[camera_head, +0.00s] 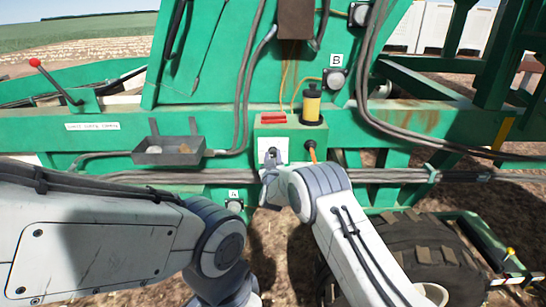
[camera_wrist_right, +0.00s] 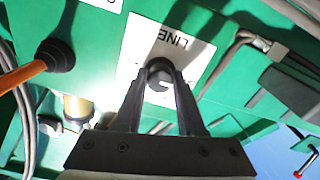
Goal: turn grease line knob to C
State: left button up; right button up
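The grease line knob (camera_wrist_right: 160,72) is small, round and dark, on a white plate with the word LINE, seen in the right wrist view. Its pointing direction cannot be read. My right gripper (camera_wrist_right: 161,80) has its two dark fingers on either side of the knob; whether they press on it cannot be told. In the head view my right gripper (camera_head: 271,176) is at the white plate (camera_head: 275,147) on the front of a green box (camera_head: 290,128) and hides the knob. My left arm (camera_head: 100,240) enters from the left; its gripper is out of view.
A yellow reservoir with a black cap (camera_head: 311,104) and a red part (camera_head: 273,118) sit on the box. A round fitting marked B (camera_head: 336,78) is above, one marked A (camera_head: 234,206) below. A grey tray (camera_head: 170,151) is at left. Hoses and pipes run alongside.

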grip_shut()
jog(key=shift+f+m+b, duration=0.15)
jog(key=shift+m+b, duration=0.15)
jog(key=shift+b, duration=0.4)
jog(key=m+b, duration=1.6)
jog(key=b, duration=0.6)
jog(key=shift+d+f, duration=0.1)
jog(key=m+b, duration=0.3)
jog(key=m, duration=0.2)
jog(key=shift+b, duration=0.3)
jog(key=m+b, duration=0.3)
jog(key=m, duration=0.1)
jog(key=shift+m, duration=0.3)
jog(key=shift+m+b, duration=2.05)
jog(key=shift+m, duration=2.85)
